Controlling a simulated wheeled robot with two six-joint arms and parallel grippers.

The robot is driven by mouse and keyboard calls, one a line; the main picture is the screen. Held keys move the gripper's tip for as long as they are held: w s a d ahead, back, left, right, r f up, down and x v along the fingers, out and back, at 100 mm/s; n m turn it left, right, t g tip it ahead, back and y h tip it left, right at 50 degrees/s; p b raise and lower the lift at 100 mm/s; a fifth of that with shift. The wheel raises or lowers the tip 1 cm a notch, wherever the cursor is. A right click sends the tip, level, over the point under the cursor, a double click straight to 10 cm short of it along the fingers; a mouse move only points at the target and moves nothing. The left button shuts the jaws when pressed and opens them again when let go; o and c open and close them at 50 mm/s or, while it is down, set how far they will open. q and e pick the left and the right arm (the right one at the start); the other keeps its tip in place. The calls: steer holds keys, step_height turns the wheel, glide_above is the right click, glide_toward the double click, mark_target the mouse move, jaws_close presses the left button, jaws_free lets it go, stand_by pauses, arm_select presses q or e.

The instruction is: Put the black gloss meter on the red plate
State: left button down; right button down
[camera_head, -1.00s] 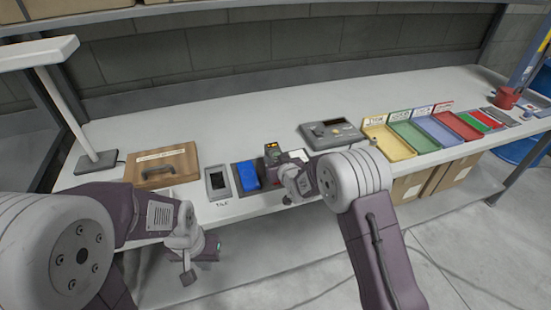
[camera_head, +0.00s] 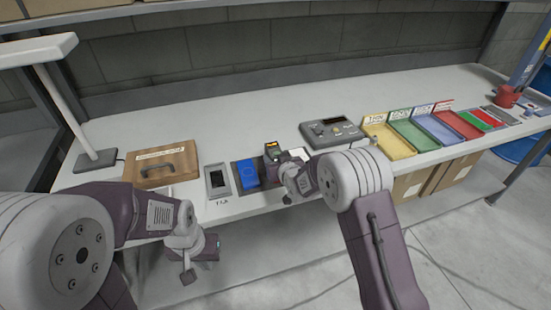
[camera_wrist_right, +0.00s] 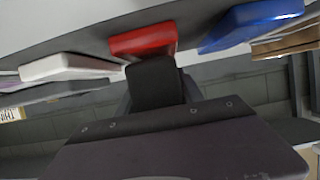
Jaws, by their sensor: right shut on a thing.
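The black gloss meter (camera_head: 271,149) stands out as a small dark block with a lit display near the table's front edge. My right gripper (camera_wrist_right: 156,88) is shut on it; the meter also shows as a black block in the right wrist view (camera_wrist_right: 155,80). The red plate (camera_wrist_right: 145,40) is close to the meter in that view, between a blue plate and a white one. In the head view the red plate is mostly hidden by the meter and my wrist. I cannot tell whether the meter touches it. My left gripper (camera_head: 188,272) hangs in front of the table, its jaws unclear.
A blue plate (camera_head: 247,173) and a grey tray with a dark inset (camera_head: 218,181) lie left of the meter. A white plate (camera_wrist_right: 70,66) is on its other side. Behind are a grey device (camera_head: 331,132) and coloured trays (camera_head: 388,142). A wooden case (camera_head: 163,164) lies left.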

steer(key=shift+f, duration=0.35)
steer(key=c, duration=0.7)
jaws_free()
steer(key=shift+r, duration=0.1)
steer(key=shift+c, duration=0.2)
steer(key=shift+o, duration=0.3)
steer(key=shift+s, duration=0.1)
steer(key=v, duration=0.9)
steer(key=shift+b, duration=0.3)
